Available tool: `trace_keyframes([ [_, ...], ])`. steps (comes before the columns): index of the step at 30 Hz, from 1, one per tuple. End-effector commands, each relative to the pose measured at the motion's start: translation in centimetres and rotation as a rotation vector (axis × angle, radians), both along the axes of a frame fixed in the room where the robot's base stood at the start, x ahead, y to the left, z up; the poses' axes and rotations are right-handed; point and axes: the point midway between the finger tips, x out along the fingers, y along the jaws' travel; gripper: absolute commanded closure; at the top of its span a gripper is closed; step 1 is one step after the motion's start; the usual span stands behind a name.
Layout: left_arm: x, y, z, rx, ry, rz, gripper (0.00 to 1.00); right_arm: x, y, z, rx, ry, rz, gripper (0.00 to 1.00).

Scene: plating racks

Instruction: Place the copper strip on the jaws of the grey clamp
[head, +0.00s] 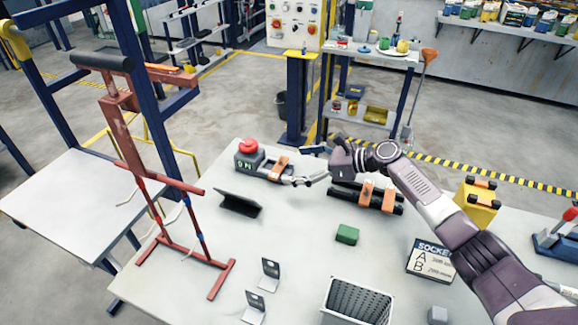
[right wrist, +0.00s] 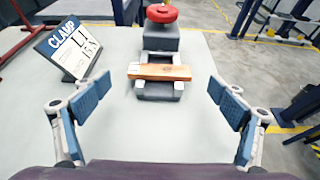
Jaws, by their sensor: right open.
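The copper strip (right wrist: 150,73) lies crosswise on the jaws of the grey clamp (right wrist: 160,40) in the right wrist view. The clamp has a red knob on top and its body also shows in the head view (head: 244,164), with the strip (head: 283,162) across its jaws. My right gripper (right wrist: 160,102) is open, its two blue-padded fingers apart on either side of the strip and not touching it. In the head view my right gripper (head: 305,181) is just right of the clamp. My left gripper is not in view.
A clamp sign (right wrist: 68,45) stands left of the clamp. Black bars (head: 345,194) carrying orange-brown strips (head: 367,192) lie right of it. A green block (head: 347,234), a socket sign (head: 431,260), a grey basket (head: 357,302) and a red rack (head: 130,130) stand around the table.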

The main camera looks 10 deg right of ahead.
Motion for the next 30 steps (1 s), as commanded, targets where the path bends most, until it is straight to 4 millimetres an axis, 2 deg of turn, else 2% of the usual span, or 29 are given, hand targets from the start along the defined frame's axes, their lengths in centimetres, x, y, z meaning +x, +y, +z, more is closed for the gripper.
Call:
trace_keyframes([
  [1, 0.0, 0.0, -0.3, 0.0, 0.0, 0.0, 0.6, -0.6, -1.2, 0.3, -0.004, -0.002, -0.003, 0.1],
  [6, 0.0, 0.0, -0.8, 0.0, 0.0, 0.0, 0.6, -2.6, -4.0, 1.7, -0.003, -0.001, -0.002, 0.1],
  [12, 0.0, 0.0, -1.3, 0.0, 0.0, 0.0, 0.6, -4.2, -6.3, 3.0, 0.0, 0.0, -0.001, 0.1],
  [18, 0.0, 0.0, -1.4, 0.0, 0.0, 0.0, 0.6, -4.7, -7.1, 3.5, 0.0, 0.0, -0.001, 0.1],
  [30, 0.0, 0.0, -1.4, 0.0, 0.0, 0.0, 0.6, -4.7, -7.1, 3.6, 0.001, 0.0, 0.0, 0.1],
])
